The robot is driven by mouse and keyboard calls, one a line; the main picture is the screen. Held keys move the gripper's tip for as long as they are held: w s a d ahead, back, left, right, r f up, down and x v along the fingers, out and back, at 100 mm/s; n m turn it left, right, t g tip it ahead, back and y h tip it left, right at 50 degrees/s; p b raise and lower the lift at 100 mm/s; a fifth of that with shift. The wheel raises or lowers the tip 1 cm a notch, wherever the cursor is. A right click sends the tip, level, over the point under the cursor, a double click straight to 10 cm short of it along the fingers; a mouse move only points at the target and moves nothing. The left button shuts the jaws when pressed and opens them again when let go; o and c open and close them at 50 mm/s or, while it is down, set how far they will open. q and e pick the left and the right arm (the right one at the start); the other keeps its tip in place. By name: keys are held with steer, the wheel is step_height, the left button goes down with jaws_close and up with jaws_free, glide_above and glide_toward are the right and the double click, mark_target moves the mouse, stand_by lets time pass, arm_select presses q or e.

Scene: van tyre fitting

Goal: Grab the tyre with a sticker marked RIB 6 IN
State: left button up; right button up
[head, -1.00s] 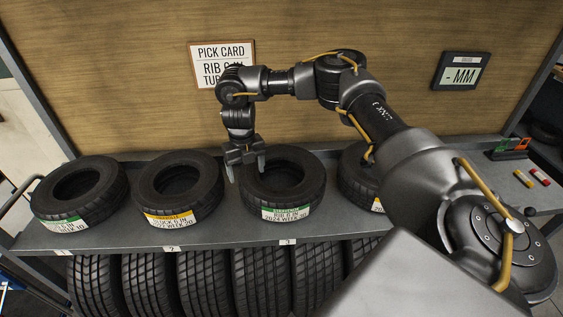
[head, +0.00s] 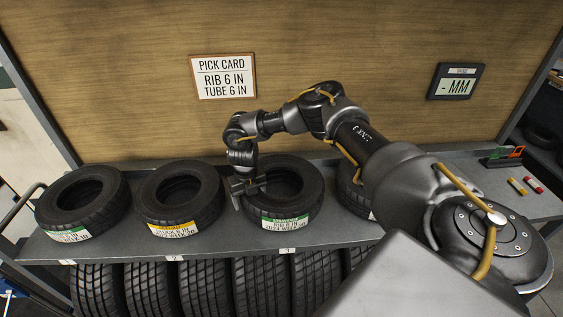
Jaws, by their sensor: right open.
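The third tyre from the left (head: 309,205) lies flat on the shelf, with a green-banded white sticker (head: 284,222) on its front. The small print seems to read RIB 6 IN, but I cannot be sure. My right gripper (head: 250,192) is open at this tyre's left wall, one finger near its outer left side and the other over the hole. I cannot tell whether the fingers touch the rubber. The second tyre (head: 206,198) has a yellow-banded sticker that seems to read BLOCK 6 IN. The first tyre (head: 112,202) has a green-banded sticker. My left gripper is not in view.
A fourth tyre (head: 350,194) is partly hidden behind my right arm. A pick card (head: 223,77) on the back board reads RIB 6 IN, TUBE 6 IN. A small display (head: 457,82) reads "- MM". Several tyres stand below the shelf (head: 215,243). Small coloured items (head: 524,186) lie at right.

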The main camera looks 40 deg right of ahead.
steer(key=c, duration=1.6)
steer(key=shift+w, duration=0.1)
steer(key=shift+c, duration=0.3)
